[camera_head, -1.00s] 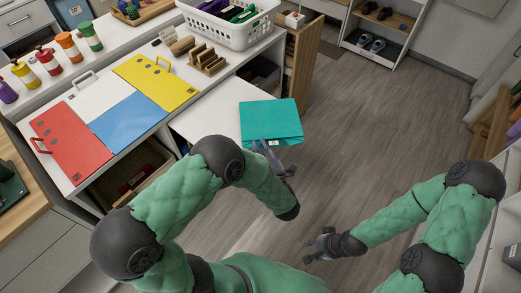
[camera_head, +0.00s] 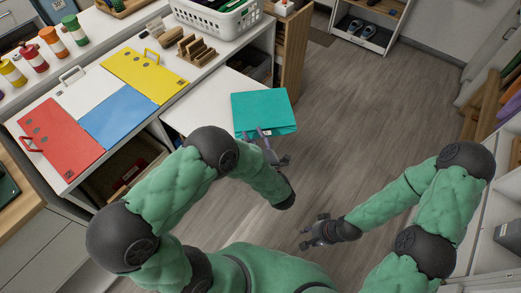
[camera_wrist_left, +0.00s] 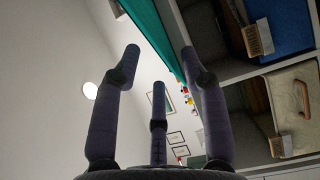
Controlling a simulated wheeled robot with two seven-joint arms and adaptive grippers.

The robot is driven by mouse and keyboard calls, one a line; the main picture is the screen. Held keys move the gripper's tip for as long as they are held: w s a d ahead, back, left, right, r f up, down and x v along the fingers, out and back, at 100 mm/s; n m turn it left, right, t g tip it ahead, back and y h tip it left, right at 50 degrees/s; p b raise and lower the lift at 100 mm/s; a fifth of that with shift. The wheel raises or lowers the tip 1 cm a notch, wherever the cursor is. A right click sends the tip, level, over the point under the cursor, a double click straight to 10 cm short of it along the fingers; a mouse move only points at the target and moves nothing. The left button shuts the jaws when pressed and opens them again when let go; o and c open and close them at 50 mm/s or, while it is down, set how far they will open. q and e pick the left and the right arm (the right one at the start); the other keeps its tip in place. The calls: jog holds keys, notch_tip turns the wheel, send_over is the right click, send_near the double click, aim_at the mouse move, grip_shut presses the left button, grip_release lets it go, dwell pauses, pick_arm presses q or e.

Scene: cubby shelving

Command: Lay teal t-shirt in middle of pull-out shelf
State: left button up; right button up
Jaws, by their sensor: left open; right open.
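The teal t-shirt (camera_head: 264,110) is folded into a flat rectangle at the right end of the white pull-out shelf (camera_head: 190,106). I cannot tell how far it overhangs the shelf's edge. My left gripper (camera_head: 262,135) is open at the t-shirt's near edge, its fingertips close to or overlapping the cloth in the head view. The left wrist view shows the three spread fingers (camera_wrist_left: 160,65) with nothing between them and the teal cloth (camera_wrist_left: 152,30) just beyond. Whether they touch is unclear. My right gripper (camera_head: 310,234) is open and empty above the floor.
Red (camera_head: 60,138), blue (camera_head: 120,118) and yellow (camera_head: 149,77) panels lie on the counter beside the shelf. A white basket (camera_head: 215,18) and a wooden rack (camera_head: 197,49) stand at the back. Open floor (camera_head: 370,120) lies to the right.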

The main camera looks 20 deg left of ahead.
pick_arm(q)
jog(key=p+v, duration=0.3)
jog(key=v, duration=0.9)
jog(key=s+a+f+n+g+h, duration=0.1)
jog(key=s+a+f+n+g, duration=0.8)
jog(key=s+f+n+g, duration=0.3)
jog(key=s+d+f+n+g+h, duration=0.5)
jog(key=s+n+g+h, duration=0.1)
jog(key=s+n+g, duration=0.3)
jog(key=w+d+f+n+t+h, duration=0.1)
jog(key=d+n+t+h, duration=0.1)
jog(key=d+n+h, duration=0.8)
jog(key=w+a+f+n+t, duration=0.1)
jog(key=w+n, duration=0.3)
jog(key=n, duration=0.4)
jog(key=w+a+f+n+t+y, duration=0.1)
jog(key=w+a+n+t, duration=0.3)
jog(key=n, duration=0.5)
jog(key=shift+w+a+f+n+y, duration=0.15)
jog(key=shift+w+a+n+y, duration=0.2)
jog(key=shift+w, duration=0.3)
